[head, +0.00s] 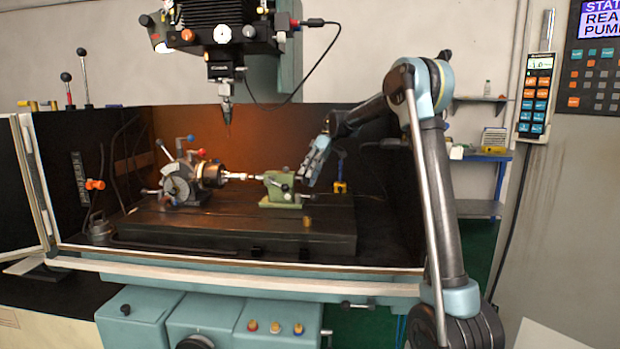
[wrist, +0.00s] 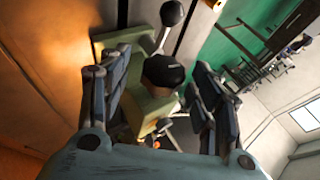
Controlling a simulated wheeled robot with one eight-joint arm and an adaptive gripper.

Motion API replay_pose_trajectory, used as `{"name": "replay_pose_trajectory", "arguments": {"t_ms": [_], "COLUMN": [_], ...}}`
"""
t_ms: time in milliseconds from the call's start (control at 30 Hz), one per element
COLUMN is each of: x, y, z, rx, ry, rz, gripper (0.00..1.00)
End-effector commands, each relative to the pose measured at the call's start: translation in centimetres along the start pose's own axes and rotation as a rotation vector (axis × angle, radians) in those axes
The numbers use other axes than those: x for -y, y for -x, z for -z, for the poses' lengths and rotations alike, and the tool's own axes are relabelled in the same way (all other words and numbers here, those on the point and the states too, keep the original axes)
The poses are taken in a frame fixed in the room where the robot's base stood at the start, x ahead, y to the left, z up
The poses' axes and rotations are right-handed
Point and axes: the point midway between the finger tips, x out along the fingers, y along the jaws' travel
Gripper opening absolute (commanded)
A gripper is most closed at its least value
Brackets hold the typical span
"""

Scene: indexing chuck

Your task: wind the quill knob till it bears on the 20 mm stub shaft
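The green tailstock (head: 279,190) stands on the machine table, right of the chuck (head: 211,174). A bright stub shaft (head: 236,176) reaches from the chuck toward the tailstock; whether the quill tip touches it is too small to tell. The dark round quill knob (wrist: 163,71) shows at the tailstock's near end in the wrist view. My gripper (head: 309,172) is just right of the tailstock. In the wrist view my gripper (wrist: 150,92) is open, with its fingers apart on either side of the knob. I see no clear contact with it.
A black ball-ended lever (wrist: 172,13) stands out from the tailstock. The machine head (head: 224,70) hangs above the table. A small brass-coloured piece (head: 307,222) sits on the table's front right. The front strip of the machine table (head: 230,230) is mostly clear.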

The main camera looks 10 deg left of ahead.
Motion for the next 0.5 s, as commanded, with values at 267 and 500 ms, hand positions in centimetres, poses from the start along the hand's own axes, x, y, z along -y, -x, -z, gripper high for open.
{"name": "replay_pose_trajectory", "arguments": {"t_ms": [267, 500], "x": [0.4, 2.5], "y": [0.3, 2.9], "z": [0.1, 1.2], "rx": [0.001, 0.001], "ry": [0.001, 0.001], "rz": [0.002, 0.002], "gripper": [0.58, 0.58]}}
